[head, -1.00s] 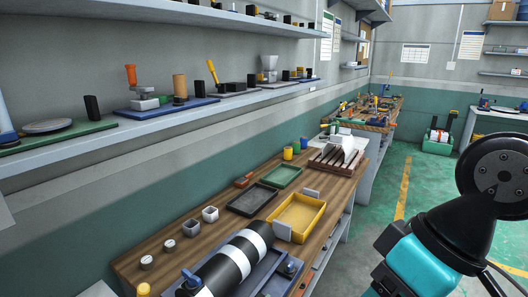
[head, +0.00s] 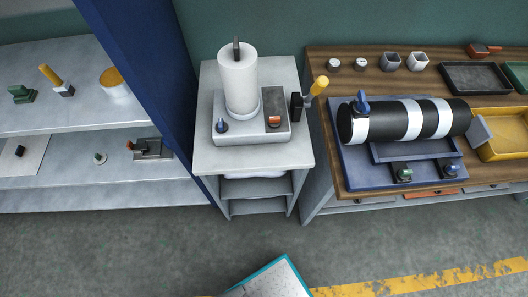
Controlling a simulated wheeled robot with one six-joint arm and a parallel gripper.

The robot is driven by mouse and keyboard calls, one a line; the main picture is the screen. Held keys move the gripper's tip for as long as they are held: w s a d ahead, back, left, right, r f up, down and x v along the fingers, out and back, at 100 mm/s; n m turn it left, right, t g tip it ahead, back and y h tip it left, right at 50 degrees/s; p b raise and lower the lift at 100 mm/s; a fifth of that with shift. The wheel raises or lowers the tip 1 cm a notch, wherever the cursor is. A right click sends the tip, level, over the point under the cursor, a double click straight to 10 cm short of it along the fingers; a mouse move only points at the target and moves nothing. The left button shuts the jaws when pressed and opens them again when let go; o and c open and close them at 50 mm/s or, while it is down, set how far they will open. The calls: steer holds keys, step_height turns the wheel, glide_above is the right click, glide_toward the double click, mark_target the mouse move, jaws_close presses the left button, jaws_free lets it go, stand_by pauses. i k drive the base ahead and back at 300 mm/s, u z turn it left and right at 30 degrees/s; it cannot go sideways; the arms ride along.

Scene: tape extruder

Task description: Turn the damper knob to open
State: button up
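The extruder is a black cylinder with white bands (head: 430,118) lying on a blue base (head: 352,180) on the wooden bench. A blue knob (head: 361,103) stands up on top of the cylinder near its left end. A green knob (head: 404,173) and another blue knob (head: 450,170) sit on dark mounts along the front of the base. I cannot tell from labels which of these is the damper knob. My gripper is not in view.
Left of the bench, a small table (head: 205,160) bears a device with a white cylinder (head: 238,80) and a blue knob (head: 222,126). A yellow-topped lever (head: 319,86) stands between them. A yellow tray (head: 500,150) lies right of the extruder.

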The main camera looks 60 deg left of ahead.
mark_target(273, 121)
steer(key=i, duration=0.1)
steer(key=u, duration=1.85)
